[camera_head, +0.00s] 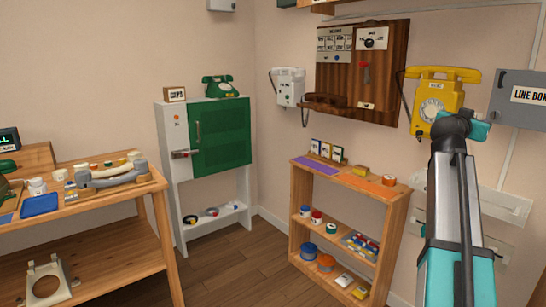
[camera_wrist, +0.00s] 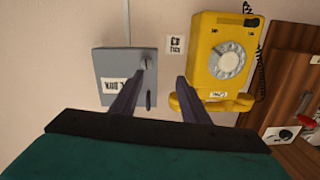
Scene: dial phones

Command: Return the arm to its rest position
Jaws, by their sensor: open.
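My arm rises at the right of the head view, with its gripper end (camera_head: 478,124) in front of the wall near the yellow dial phone (camera_head: 436,98) and the grey line box (camera_head: 520,96). In the wrist view my gripper (camera_wrist: 162,82) is open, its two dark fingers apart with nothing between them. The line box (camera_wrist: 122,64) shows behind the left finger and the yellow phone (camera_wrist: 222,50) behind and right of the right finger. The wrist view looks upside down. I cannot tell how far the fingers are from the wall.
A low wooden shelf (camera_head: 350,182) with small goods stands below the wooden switchboard panel (camera_head: 384,88). A green cabinet (camera_head: 218,138) carries a green phone (camera_head: 219,86). A wooden workbench (camera_head: 100,267) holds parts at left. The floor (camera_head: 228,267) between them is clear.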

